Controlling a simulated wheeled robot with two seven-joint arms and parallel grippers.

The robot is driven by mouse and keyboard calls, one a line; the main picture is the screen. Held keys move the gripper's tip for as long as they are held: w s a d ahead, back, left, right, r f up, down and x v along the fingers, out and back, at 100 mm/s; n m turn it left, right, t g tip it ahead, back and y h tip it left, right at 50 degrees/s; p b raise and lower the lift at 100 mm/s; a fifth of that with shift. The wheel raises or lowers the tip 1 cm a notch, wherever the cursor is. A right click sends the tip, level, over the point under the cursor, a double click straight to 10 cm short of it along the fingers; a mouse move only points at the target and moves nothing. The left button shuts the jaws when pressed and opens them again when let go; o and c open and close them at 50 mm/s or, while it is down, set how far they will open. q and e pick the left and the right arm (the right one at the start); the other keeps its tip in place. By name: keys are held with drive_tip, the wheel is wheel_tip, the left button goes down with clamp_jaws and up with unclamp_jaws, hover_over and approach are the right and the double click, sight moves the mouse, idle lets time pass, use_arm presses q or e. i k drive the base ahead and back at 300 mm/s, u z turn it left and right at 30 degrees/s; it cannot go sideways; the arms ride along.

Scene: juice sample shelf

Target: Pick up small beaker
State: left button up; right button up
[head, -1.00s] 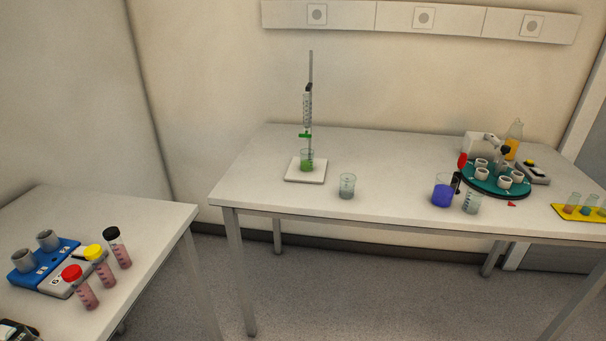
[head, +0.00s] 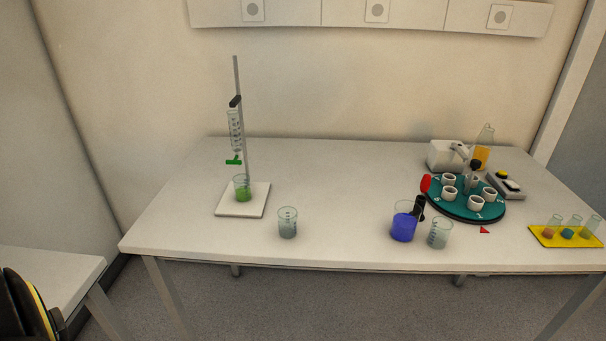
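Several beakers stand upright on the white table. A clear beaker (head: 288,222) stands alone left of the middle. Another clear beaker (head: 439,233) stands close to a beaker of blue liquid (head: 403,228) on the right. A beaker with green liquid (head: 242,188) stands on the white stand base under the burette. Neither of my grippers shows in the head view, and no beaker is held.
The burette stand (head: 241,120) rises at the back left of the white table (head: 340,195). A teal carousel with white cups (head: 465,207) and a yellow rack with tubes (head: 567,236) are on the right. The table's middle is clear. A second table (head: 60,270) is at the left.

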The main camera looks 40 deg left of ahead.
sight(241, 182)
drive_tip(key=u, duration=0.15)
drive_tip(key=i, duration=0.9)
drive_tip(key=u, duration=0.65)
